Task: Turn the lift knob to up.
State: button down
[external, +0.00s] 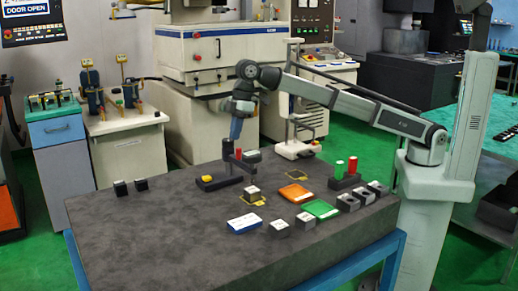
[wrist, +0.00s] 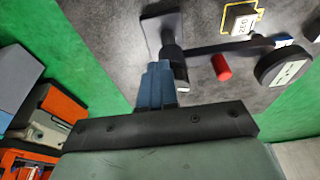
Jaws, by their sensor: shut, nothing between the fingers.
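My gripper (external: 236,137) points down above a small dark stand near the back of the grey table. In the wrist view its blue fingers (wrist: 160,80) are together, with nothing between them. The stand's dark post (wrist: 172,56) is right beside the fingertips; I cannot tell whether they touch. A dark bar (wrist: 225,46) runs from the post to a round dark head (wrist: 284,67) with a white label. A red cylinder (wrist: 221,67) sits beside the bar; it also shows in the external view (external: 238,153). No readable mark shows which part is the lift knob or its setting.
On the table (external: 130,225) are an orange tray (external: 295,193), a green tray (external: 321,209), a white-and-blue card (external: 243,223) and several small blocks. The table's front left is clear.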

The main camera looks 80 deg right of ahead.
jog(key=shift+w+r, duration=0.1)
jog(key=shift+r, duration=0.05)
dwell(0.4)
jog(key=shift+d, duration=0.2)
jog(key=shift+w+a+v, duration=0.15)
jog(key=shift+v, duration=0.8)
jog(key=shift+w+a+v, duration=0.1)
jog(key=shift+w+v, duration=0.1)
jog(key=shift+v, duration=0.75)
jog(key=shift+w+a+v, duration=0.15)
jog(key=shift+v, duration=0.85)
jog(key=shift+s+r, duration=0.1)
jog(key=shift+s, duration=0.1)
notch_tip(320, 180, down, 6)
jog(key=s+a, duration=0.1)
jog(key=shift+a, duration=0.3)
jog(key=shift+w, duration=0.2)
jog(key=shift+s+d, duration=0.1)
jog(key=shift+d, duration=0.1)
